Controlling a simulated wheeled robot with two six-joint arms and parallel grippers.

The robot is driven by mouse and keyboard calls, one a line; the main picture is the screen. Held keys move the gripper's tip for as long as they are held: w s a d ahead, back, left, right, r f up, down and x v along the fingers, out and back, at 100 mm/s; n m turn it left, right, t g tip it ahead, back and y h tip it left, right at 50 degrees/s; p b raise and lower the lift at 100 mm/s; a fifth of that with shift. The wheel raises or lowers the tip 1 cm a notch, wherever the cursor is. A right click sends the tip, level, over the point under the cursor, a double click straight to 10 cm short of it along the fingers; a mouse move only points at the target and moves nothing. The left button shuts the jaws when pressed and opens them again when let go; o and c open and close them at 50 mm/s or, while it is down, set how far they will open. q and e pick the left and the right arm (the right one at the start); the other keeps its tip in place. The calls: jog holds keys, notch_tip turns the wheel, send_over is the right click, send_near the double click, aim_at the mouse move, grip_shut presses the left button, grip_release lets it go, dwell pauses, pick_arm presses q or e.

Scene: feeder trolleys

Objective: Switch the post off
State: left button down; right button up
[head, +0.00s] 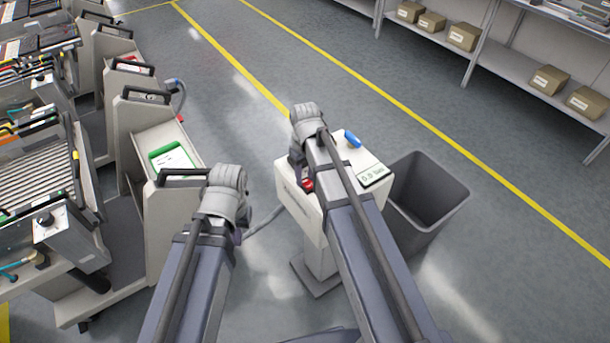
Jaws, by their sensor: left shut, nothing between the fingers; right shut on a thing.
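The post (290,194) is a pale box on a pedestal, in the middle of the head view. Its top has a blue lever (352,139), a small display (372,175) that seems to read 0.0 bar, and a red switch (308,185) at the near left. My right gripper (297,168) points down over the left of the top and is shut at the red switch; its wrist and arm hide much of the post and the exact grip. My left gripper (241,226) is shut and empty, left of the post, its fingers mostly hidden behind its wrist.
A grey bin (428,198) stands close to the post's right. Feeder trolleys (165,225) fill the left side, near my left arm. Shelves with boxes (463,37) stand at the back right. The floor behind the post is clear.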

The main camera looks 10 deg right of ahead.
grip_shut()
jog(key=shift+s+d+t+y, duration=0.1)
jog(key=shift+s+t+y, duration=0.2)
jog(key=shift+s+t, duration=0.4)
jog(key=shift+d+t+y+b, duration=0.1)
jog(key=shift+t+y+b, duration=0.3)
jog(key=shift+t, duration=0.6)
jog(key=shift+w+r+t, duration=0.15)
jog(key=shift+r+t, duration=0.05)
jog(key=shift+t, duration=0.3)
